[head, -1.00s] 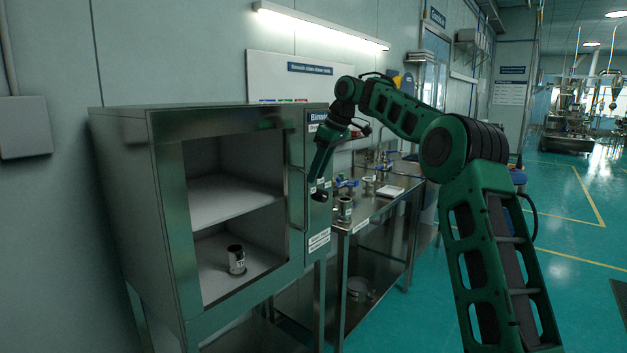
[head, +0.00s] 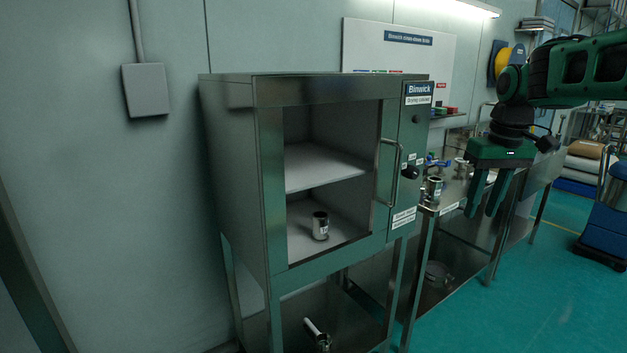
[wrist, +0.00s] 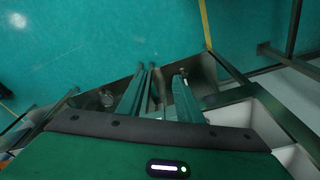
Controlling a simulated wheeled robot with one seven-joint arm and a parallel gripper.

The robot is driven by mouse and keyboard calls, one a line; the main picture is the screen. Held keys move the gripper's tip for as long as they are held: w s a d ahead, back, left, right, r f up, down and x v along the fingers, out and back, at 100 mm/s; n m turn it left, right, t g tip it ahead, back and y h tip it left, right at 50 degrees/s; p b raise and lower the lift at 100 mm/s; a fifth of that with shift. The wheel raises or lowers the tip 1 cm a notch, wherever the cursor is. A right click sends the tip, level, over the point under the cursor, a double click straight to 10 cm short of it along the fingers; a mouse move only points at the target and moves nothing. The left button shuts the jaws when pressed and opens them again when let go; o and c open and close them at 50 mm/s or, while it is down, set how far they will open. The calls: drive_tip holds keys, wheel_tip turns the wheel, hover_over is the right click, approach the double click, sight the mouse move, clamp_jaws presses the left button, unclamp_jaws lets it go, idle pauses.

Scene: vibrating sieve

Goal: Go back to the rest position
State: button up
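My gripper (head: 482,208) hangs fingers down at the right of the head view, in front of the steel bench. Its two fingers are apart, with nothing visible between them; they also show in the wrist view (wrist: 158,85). The grey Binwick drying cabinet (head: 290,92) stands left of my gripper, clear of it, with its front open. A small metal can (head: 320,226) stands upright on the cabinet's lower level; the shelf (head: 325,166) above it is bare. Another metal can (head: 434,189) stands on the bench between the cabinet and my gripper.
The steel bench (head: 450,208) runs along the wall behind my gripper. A round metal piece (head: 438,272) lies on its lower shelf. A metal scoop-like item (head: 316,332) lies below the cabinet. Blue bins (head: 602,235) stand at the far right. Open teal floor (head: 540,300) lies at the front right.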

drive_tip(key=s+d+f+m, duration=0.1)
drive_tip(key=s+f, duration=0.4)
drive_tip(key=s, duration=0.5)
drive_tip(key=s+d+f+m+g, duration=0.1)
drive_tip(key=s+f+m, duration=0.3)
drive_tip(key=s, duration=0.7)
drive_tip(key=s+d+f+m, duration=0.2)
drive_tip(key=s+f, duration=0.4)
drive_tip(key=s, duration=0.5)
drive_tip(key=shift+s, duration=0.1)
drive_tip(key=shift+w+f+g, duration=0.2)
drive_tip(key=shift+w+g, duration=0.1)
drive_tip(key=shift+w, duration=0.35)
drive_tip(key=shift+c, duration=0.2)
